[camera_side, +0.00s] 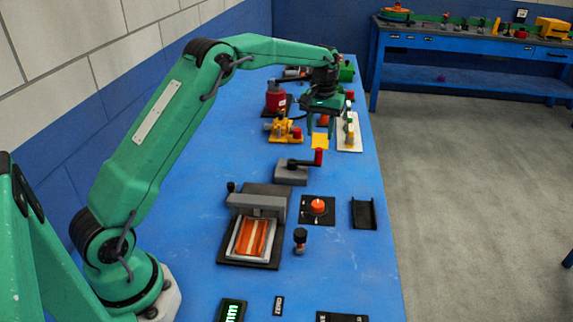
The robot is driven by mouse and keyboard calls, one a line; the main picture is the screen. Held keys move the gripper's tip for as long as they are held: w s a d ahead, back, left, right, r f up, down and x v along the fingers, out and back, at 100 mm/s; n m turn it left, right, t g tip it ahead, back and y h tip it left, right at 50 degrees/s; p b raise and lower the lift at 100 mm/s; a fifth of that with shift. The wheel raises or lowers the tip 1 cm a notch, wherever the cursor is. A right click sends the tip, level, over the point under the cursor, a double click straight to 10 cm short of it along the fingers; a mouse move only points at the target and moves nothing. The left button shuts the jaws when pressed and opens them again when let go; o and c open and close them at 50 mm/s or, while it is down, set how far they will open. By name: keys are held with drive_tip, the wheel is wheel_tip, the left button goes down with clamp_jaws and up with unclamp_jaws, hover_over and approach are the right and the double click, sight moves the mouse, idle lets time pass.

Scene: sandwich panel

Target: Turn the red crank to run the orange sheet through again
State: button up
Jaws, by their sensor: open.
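A crank with an upright red handle (318,157) and a dark arm sits on a grey block (291,174) in the middle of the blue table. A small yellow-orange sheet (320,141) lies farther back, beside a yellow machine (280,129) that also has a red knob (297,133). My gripper (321,130) is open, pointing down over the area behind the sheet. Its fingers are apart, and an orange-red thing shows between or behind them. I cannot tell its exact height. No contact with the red crank handle shows.
A dark press-like fixture (240,204) holds a striped orange panel (253,238) nearer the camera. A dark plate with an orange knob (317,206), a black tray (363,214) and a black-knobbed post (300,240) stand near it. A white board (349,134) lies right of my gripper.

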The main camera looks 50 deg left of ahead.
sight(319, 149)
drive_tip(key=shift+f, duration=3.9)
clamp_jaws()
